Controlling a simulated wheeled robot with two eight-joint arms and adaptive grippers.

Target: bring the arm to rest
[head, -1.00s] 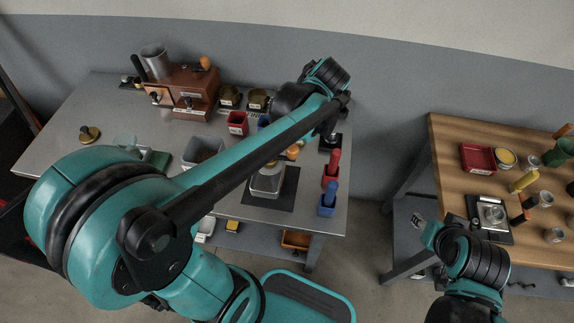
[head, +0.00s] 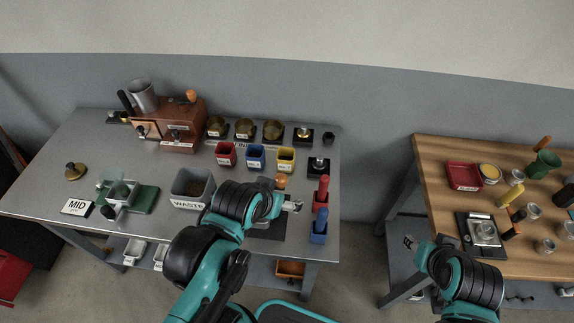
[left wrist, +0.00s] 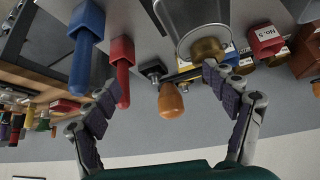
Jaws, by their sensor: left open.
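My left gripper (head: 293,206) is in front of the grey steel table's right part, above a black mat (head: 268,230) that my arm partly hides. In the left wrist view my left gripper (left wrist: 160,82) has its two fingers spread wide, with nothing held between them. Beyond the fingers in that view are an orange-brown wooden knob (left wrist: 170,102) and a clear vessel (left wrist: 190,12). My right gripper (head: 411,243) is beside the wooden table's left edge, over the gap between the tables. It is too small to tell if it is open.
Red (head: 322,192) and blue (head: 319,226) handled tools stand at the steel table's right edge. A grey waste bin (head: 187,203) is left of my left arm. Red, blue and yellow cups stand behind. A scale (head: 470,240) sits on the wooden table near my right gripper.

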